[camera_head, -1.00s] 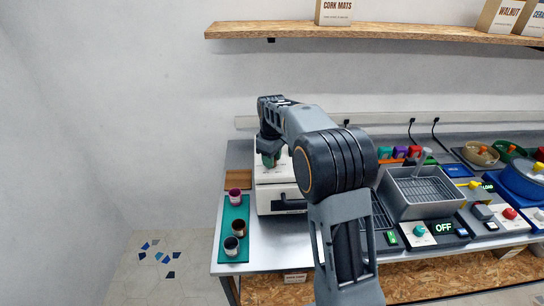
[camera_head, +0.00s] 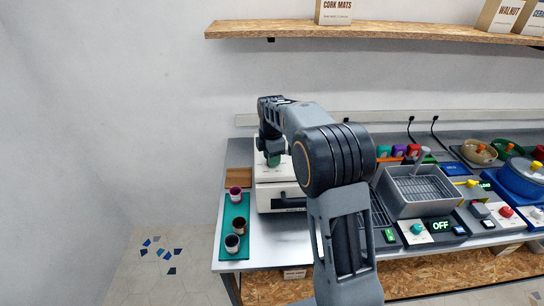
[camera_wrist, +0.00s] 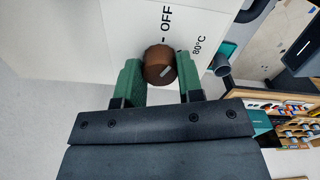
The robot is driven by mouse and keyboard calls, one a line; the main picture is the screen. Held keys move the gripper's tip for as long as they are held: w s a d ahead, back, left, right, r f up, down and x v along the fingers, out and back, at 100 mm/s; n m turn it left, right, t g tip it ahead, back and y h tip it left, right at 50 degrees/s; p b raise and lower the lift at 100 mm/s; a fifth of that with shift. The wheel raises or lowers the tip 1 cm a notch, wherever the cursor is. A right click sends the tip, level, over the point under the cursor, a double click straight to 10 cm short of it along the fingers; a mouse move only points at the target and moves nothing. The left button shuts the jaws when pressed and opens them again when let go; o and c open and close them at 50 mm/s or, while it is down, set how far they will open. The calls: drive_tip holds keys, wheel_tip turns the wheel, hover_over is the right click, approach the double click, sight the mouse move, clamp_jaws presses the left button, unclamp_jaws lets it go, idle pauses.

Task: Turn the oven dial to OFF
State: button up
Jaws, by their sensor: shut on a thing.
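The white oven (camera_head: 270,199) stands on the bench at left centre in the head view. Its dial is hidden there by my gripper (camera_head: 273,160). In the wrist view the brown round dial (camera_wrist: 158,62) sits between the two green fingers of my gripper (camera_wrist: 160,75), which is shut on it. A light pointer line shows on the dial's lower right part, away from the OFF tick above. The printed OFF label (camera_wrist: 166,22) is above the dial and the 80°C label (camera_wrist: 198,44) is to its upper right.
A teal mat (camera_head: 231,251) with several small cups lies left of the oven. A grey sink-like basin (camera_head: 418,192) and a panel reading OFF (camera_head: 440,226) are to the right. A wooden shelf (camera_head: 400,33) runs above.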

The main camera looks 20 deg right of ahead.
drive_tip(key=n, duration=0.5)
drive_tip(key=shift+n, duration=0.3)
idle(0.4)
drive_tip(key=o, duration=0.9)
wheel_tip(320, 180, up, 14)
drive_tip(key=shift+f, duration=0.1)
idle(0.4)
